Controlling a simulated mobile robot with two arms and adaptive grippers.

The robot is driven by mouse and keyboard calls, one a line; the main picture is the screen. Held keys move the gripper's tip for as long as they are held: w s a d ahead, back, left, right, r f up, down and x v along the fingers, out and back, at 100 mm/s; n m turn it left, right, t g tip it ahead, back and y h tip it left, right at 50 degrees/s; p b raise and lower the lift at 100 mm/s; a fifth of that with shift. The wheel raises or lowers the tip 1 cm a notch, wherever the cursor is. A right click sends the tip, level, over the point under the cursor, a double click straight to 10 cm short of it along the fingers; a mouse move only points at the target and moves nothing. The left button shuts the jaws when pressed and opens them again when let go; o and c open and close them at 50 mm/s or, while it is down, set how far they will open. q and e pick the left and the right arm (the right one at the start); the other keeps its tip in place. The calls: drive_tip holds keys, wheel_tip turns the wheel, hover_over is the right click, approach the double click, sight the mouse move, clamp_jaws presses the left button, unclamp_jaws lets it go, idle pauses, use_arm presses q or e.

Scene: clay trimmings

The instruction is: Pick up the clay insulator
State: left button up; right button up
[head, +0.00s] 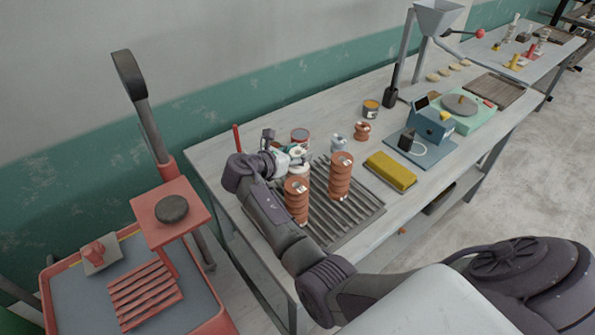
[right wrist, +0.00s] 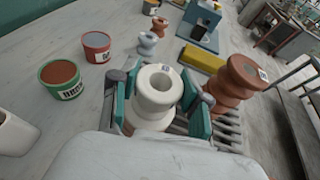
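A cream-white ribbed insulator (right wrist: 157,92) with a hole in its top stands upright between the two teal-padded fingers of my right gripper (right wrist: 160,100). A gap shows between it and the right-hand finger, so the gripper looks open around it. In the head view my right gripper (head: 286,155) is over the far left of the slatted rack (head: 362,208), partly hiding the white insulator (head: 297,169). Two taller brown ribbed insulators stand on the rack, one nearer (head: 297,200) and one to the right (head: 340,176). The right one also shows in the wrist view (right wrist: 237,84). My left gripper is out of view.
A red can (right wrist: 96,46), a green can (right wrist: 62,80) and a small white spool (right wrist: 148,43) stand near the gripper. A small brown spool (head: 362,131), yellow block (head: 391,171) and blue device (head: 428,125) are farther right. A red-framed cart (head: 210,326) stands left of the table.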

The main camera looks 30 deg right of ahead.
clamp_jaws()
